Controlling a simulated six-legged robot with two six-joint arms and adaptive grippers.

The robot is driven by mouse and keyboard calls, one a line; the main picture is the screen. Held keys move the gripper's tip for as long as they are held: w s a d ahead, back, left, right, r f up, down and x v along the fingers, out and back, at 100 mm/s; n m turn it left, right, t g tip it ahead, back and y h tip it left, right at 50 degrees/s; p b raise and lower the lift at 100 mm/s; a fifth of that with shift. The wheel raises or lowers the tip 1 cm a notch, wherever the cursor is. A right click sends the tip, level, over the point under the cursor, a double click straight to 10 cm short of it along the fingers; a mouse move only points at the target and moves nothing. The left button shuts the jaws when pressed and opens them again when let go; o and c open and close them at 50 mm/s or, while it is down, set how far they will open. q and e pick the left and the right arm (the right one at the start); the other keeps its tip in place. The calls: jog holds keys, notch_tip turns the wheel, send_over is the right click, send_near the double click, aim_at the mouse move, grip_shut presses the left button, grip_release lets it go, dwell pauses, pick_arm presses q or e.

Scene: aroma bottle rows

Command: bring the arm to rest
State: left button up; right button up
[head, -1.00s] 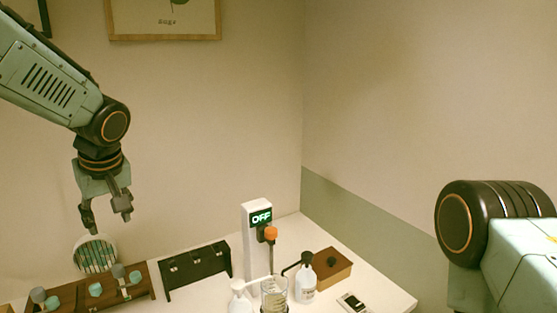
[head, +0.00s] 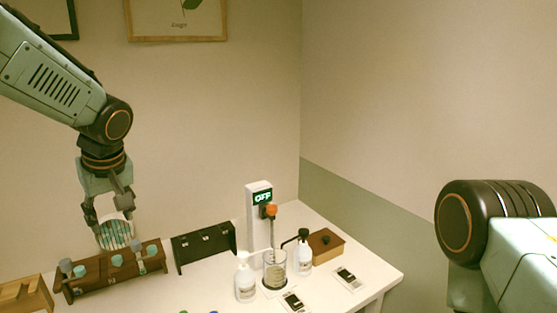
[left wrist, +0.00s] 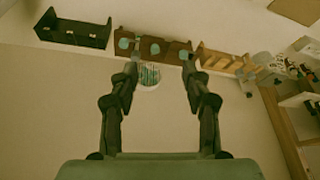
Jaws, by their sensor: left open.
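My left gripper (head: 110,212) hangs at the left in the head view, above and behind the wooden bottle rack. It is open and empty, and its two fingers also show spread apart in the left wrist view (left wrist: 160,66). The dark wooden rack (head: 95,283) holds several bottles with teal and grey tops. A round dish with teal strips (head: 115,236) appears just below the fingers in the head view, and between the fingertips in the left wrist view (left wrist: 149,76). My right arm shows at the right edge, but its gripper is out of view.
A black rack (head: 204,244), a white stand reading OFF (head: 258,225), a glass beaker (head: 274,270), white pump bottles (head: 245,282) and a brown box (head: 326,246) stand on the white table (head: 210,281). A light wooden rack (head: 22,294) is at the far left. The air around my gripper is clear.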

pick_arm(q)
jog(key=s+d+f+m+g+h, duration=0.15)
jog(key=s+d+f, duration=0.3)
jog(key=f, duration=0.75)
jog(key=s+d+f+m+h, duration=0.25)
jog(key=s+f, duration=0.35)
jog(key=f, duration=0.7)
jog(key=s+d+f+m+g, duration=0.15)
jog(key=s+f, duration=0.25)
jog(key=s, duration=0.5)
jog(key=s+f+m, duration=0.2)
jog(key=s+f, duration=0.2)
jog(key=s, duration=0.5)
jog(key=s+d+f+m, duration=0.15)
jog(key=s+f, duration=0.25)
jog(key=s, duration=0.5)
notch_tip(320, 180, down, 21)
jog(key=b, duration=2.1)
jog(key=shift+a+f+y, duration=0.15)
jog(key=shift+a+y, duration=0.15)
pick_arm(e)
notch_tip(320, 180, down, 21)
jog(key=shift+s+f, duration=0.15)
jog(key=shift+f, duration=0.05)
